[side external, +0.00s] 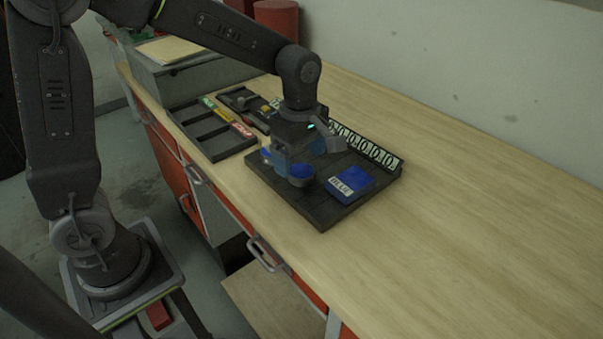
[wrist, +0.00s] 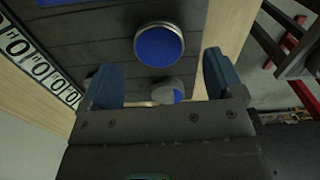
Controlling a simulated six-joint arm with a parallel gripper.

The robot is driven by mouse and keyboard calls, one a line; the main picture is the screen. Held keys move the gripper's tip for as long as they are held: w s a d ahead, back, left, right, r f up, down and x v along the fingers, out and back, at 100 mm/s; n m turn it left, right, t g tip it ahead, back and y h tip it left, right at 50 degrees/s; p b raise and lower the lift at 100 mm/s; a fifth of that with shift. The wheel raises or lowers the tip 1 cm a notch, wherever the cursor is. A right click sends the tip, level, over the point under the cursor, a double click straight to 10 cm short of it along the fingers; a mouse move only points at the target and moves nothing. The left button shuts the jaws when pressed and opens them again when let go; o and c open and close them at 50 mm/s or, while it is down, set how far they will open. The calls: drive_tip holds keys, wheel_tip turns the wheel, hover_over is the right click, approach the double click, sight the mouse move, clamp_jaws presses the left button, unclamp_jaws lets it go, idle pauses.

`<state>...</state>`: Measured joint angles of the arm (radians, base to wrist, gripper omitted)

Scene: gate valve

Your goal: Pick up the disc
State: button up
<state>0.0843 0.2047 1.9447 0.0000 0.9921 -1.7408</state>
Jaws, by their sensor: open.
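A round disc with a blue top and grey rim (side external: 301,173) stands on the dark slatted board (side external: 322,214), by my gripper's fingers. In the wrist view a blue disc with a grey rim (wrist: 159,46) lies just beyond the fingertips, roughly centred between them. A second, smaller-looking grey and blue disc (wrist: 168,92) shows between the fingers, partly hidden by the gripper body. My gripper (wrist: 158,62) is open, with blue fingers apart and nothing clasped. In the side view my gripper (side external: 293,160) points down over the board; its fingertips are hard to make out.
A blue block labelled BLUE (side external: 351,183) sits on the board right of the disc. A strip marked with repeated symbols (side external: 366,147) edges the board's far side. A dark tray with coloured labels (side external: 212,133) lies left. The wooden table (side external: 470,200) is clear at right.

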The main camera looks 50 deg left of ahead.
sight(301, 170)
wheel_tip(301, 170, down, 3)
drive_tip(key=shift+d+f, duration=0.1)
drive_tip(key=shift+f, duration=0.1)
drive_tip(key=c, duration=1.2)
drive_tip(key=shift+r, duration=0.2)
drive_tip(key=shift+c, duration=0.2)
